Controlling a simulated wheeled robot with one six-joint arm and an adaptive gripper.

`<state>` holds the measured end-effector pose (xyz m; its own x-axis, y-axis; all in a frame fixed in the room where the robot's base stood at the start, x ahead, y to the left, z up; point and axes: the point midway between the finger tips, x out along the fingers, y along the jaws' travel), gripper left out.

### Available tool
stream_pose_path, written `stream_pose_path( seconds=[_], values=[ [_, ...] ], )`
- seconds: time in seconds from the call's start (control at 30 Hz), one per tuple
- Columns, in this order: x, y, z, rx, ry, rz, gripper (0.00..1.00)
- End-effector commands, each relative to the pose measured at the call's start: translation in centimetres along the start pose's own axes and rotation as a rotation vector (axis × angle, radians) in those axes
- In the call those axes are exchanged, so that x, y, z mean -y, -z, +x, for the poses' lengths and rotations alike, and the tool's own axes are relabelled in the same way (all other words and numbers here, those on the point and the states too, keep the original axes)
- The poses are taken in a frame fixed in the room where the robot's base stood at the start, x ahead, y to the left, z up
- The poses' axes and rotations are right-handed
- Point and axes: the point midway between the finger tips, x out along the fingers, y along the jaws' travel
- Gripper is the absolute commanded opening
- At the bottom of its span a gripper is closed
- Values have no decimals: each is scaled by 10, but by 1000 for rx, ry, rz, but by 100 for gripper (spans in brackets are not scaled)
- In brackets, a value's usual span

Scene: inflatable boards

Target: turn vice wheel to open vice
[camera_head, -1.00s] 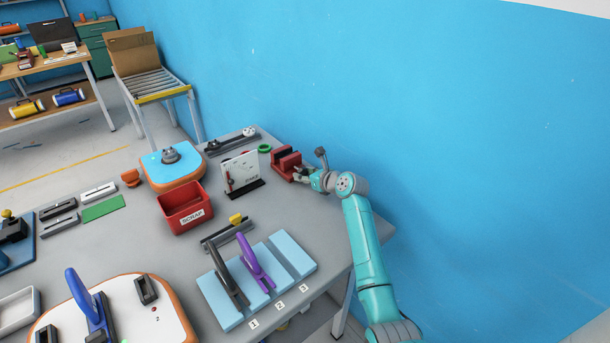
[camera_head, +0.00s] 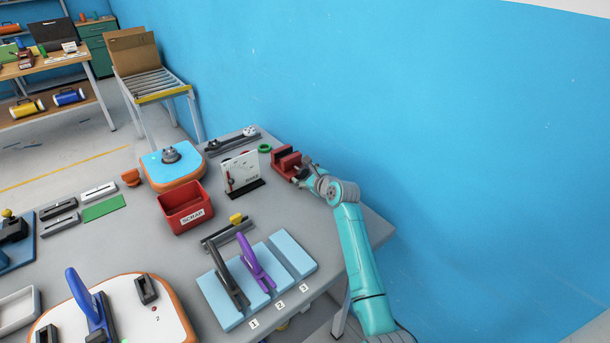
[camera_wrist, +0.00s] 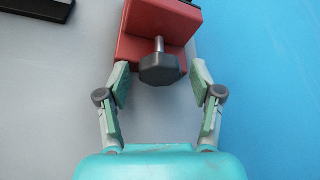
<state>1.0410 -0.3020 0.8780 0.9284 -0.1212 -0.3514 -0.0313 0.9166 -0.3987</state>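The red vice (camera_head: 286,162) stands at the back right of the grey table, near the blue wall. In the wrist view the vice (camera_wrist: 142,47) shows at the top. Its dark grey wheel (camera_wrist: 160,69) sits on a short metal shaft facing me. My gripper (camera_wrist: 159,84) has its two fingers apart, one on each side of the wheel. Gaps show between the wheel and both fingers. In the head view my gripper (camera_head: 303,169) is at the vice's near right side, and the wheel cannot be made out clearly there.
A white upright panel on a black base (camera_head: 240,174) stands left of the vice. A red scrap bin (camera_head: 184,210) and light blue pads (camera_head: 296,254) lie nearer. The blue wall (camera_head: 450,150) is close on the right. A green ring (camera_head: 264,149) lies behind.

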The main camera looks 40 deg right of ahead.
Motion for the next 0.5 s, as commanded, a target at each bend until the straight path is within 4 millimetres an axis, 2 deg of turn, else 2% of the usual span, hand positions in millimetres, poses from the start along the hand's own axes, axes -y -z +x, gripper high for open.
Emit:
stream_pose_path(
  seconds=[0.3, 0.5],
  values=[
    [0, 0, -2, 1, 0, 1, 67],
    [0, 0, -23, 1, 1, 1, 67]
  ],
)
